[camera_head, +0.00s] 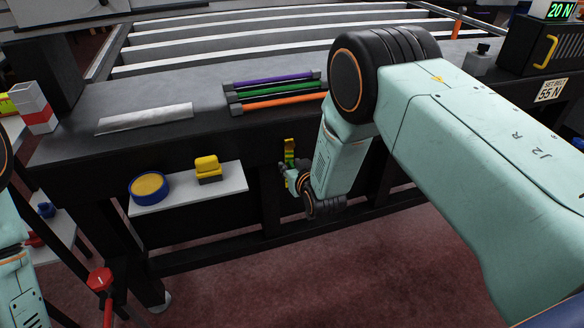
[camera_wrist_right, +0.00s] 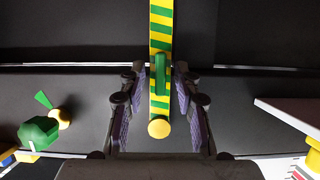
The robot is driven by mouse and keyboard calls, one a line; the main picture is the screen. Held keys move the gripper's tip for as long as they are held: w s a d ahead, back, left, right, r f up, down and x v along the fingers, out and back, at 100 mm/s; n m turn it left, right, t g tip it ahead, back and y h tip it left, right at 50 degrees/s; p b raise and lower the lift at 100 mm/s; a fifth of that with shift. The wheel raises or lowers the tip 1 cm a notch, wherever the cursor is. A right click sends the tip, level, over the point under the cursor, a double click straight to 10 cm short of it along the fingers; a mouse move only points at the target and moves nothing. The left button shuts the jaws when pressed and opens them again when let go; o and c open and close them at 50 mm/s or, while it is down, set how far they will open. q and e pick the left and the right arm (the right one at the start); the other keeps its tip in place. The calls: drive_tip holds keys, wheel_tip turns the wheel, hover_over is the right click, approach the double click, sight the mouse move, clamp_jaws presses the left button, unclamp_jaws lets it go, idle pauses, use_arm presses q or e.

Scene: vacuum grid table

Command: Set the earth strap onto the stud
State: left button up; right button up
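The earth strap (camera_head: 289,147) is green and yellow striped and hangs on the dark front of the table. In the right wrist view the strap (camera_wrist_right: 161,22) runs down from the top edge to a round yellow end, with a raised green piece on it. My right gripper (camera_wrist_right: 159,75) is open, its fingers on either side of that green piece with gaps showing. In the head view my right gripper (camera_head: 286,172) is at the strap's lower part. I cannot clearly make out the stud; a green knob (camera_wrist_right: 38,132) beside a yellow round part shows at left. My left gripper is out of view.
A small white shelf (camera_head: 225,188) below the table edge holds a blue-rimmed yellow tin (camera_head: 149,187) and a yellow-topped block (camera_head: 208,169). A tray of coloured rods (camera_head: 275,92) lies on the table. A red knob (camera_head: 100,279) stands at lower left.

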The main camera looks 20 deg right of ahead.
drive_tip(key=shift+s+r, duration=0.15)
drive_tip(key=shift+c, duration=1.4)
clamp_jaws()
